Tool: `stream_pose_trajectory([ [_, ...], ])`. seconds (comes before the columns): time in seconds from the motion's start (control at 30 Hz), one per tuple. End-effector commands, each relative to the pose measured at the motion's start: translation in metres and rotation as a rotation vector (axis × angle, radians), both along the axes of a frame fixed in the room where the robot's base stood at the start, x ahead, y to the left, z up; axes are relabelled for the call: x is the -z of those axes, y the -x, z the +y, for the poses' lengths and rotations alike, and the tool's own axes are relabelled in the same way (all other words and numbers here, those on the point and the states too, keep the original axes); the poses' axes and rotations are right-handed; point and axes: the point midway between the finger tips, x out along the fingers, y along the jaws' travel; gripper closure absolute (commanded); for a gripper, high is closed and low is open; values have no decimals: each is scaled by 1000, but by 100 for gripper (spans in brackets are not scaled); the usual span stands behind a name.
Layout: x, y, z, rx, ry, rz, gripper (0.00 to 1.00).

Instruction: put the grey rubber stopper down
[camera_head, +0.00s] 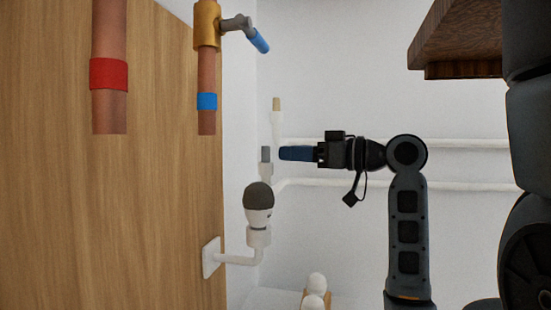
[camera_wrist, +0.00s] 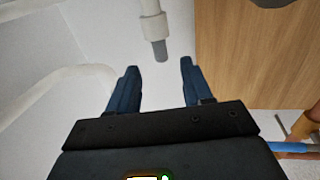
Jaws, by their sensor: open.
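The grey rubber stopper (camera_head: 266,154) sits in the end of a white pipe fitting, just left of my gripper in the head view. In the wrist view the stopper (camera_wrist: 160,50) is a short grey cylinder sticking out of the white fitting (camera_wrist: 152,25). My gripper (camera_head: 283,153) has blue fingers pointing left toward the stopper in the head view. In the wrist view the fingers (camera_wrist: 160,65) are wide apart with nothing between them. The stopper lies just beyond the fingertips, near the middle of the gap, and appears untouched.
A white fitting with a dark grey dome (camera_head: 258,196) stands below the stopper. A tan-tipped white piece (camera_head: 276,105) is above it. White pipes (camera_head: 400,144) run along the wall. A wooden panel (camera_head: 150,200) and copper pipes (camera_head: 108,40) are left; a dark wooden shelf (camera_head: 460,40) is upper right.

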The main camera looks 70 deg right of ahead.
Motion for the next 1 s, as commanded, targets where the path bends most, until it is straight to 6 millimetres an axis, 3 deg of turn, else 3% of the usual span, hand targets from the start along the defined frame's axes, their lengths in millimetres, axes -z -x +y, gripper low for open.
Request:
stream_pose_trajectory([
  [0.1, 1, 22, 2, 3, 2, -1, 50],
  [0.3, 0, 42, 5, 1, 1, 0, 50],
  [1.0, 0, 45, 6, -1, 0, 1, 50],
])
